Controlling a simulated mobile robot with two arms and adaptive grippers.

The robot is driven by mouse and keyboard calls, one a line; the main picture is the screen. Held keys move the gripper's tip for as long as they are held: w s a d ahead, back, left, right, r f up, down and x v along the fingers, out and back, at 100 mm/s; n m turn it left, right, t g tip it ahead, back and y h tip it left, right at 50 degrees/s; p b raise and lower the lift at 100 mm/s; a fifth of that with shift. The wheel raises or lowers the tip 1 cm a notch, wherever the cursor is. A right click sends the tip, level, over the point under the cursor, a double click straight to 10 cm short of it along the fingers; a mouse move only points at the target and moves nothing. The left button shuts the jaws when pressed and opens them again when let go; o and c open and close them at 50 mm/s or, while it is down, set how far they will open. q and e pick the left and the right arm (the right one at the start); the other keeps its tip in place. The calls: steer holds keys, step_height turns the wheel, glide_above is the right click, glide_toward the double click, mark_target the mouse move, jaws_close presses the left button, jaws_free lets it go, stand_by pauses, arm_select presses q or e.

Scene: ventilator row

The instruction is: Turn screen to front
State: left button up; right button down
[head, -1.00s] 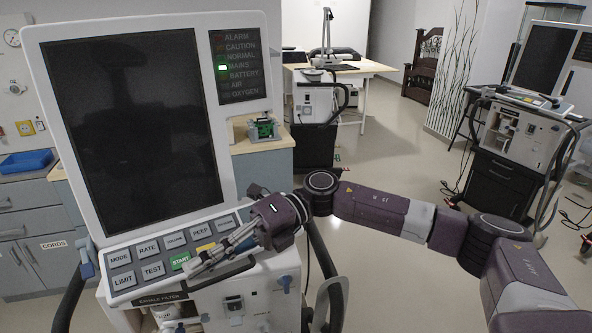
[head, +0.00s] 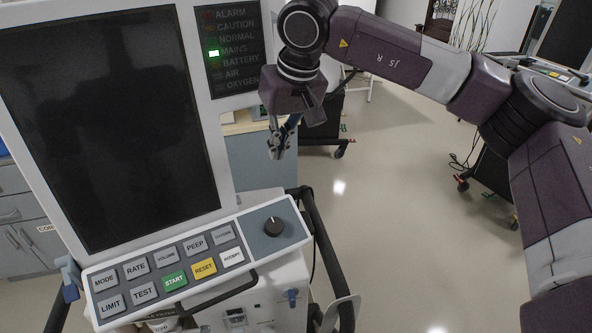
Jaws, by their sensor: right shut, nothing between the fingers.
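The ventilator's screen (head: 110,125) is a large dark display in a white frame at the left of the head view. It faces me and looks slightly turned and tilted. A panel of lamps (head: 232,50) is at its upper right, with the green MAINS lamp lit. My right gripper (head: 276,153) is shut and empty. It hangs pointing down, just right of the screen frame's right edge in the picture, above the key panel (head: 175,274). I cannot tell how far it is from the frame. My left gripper is not in view.
A dark handle rail (head: 328,240) curves along the ventilator's right side. Grey cabinets (head: 30,235) stand behind at left. The floor (head: 400,200) is open at right. Another ventilator stands at far right.

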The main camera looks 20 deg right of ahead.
steer(key=shift+n+t+h, duration=0.3)
steer(key=shift+n, duration=0.2)
steer(key=shift+w+d+f+p, duration=0.2)
steer(key=shift+f+p, duration=0.55)
steer(key=shift+f, duration=0.85)
steer(key=shift+w+d+f+p, duration=0.1)
steer(key=shift+d+f+p, duration=0.1)
steer(key=shift+f+p, duration=1)
steer(key=shift+w+d+f+p, duration=0.1)
steer(key=shift+d+f+p, duration=0.2)
steer(key=shift+f, duration=1.65)
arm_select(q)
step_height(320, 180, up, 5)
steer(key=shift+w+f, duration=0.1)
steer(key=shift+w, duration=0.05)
arm_select(e)
steer(key=shift+a+f, duration=0.1)
steer(key=shift+f, duration=0.05)
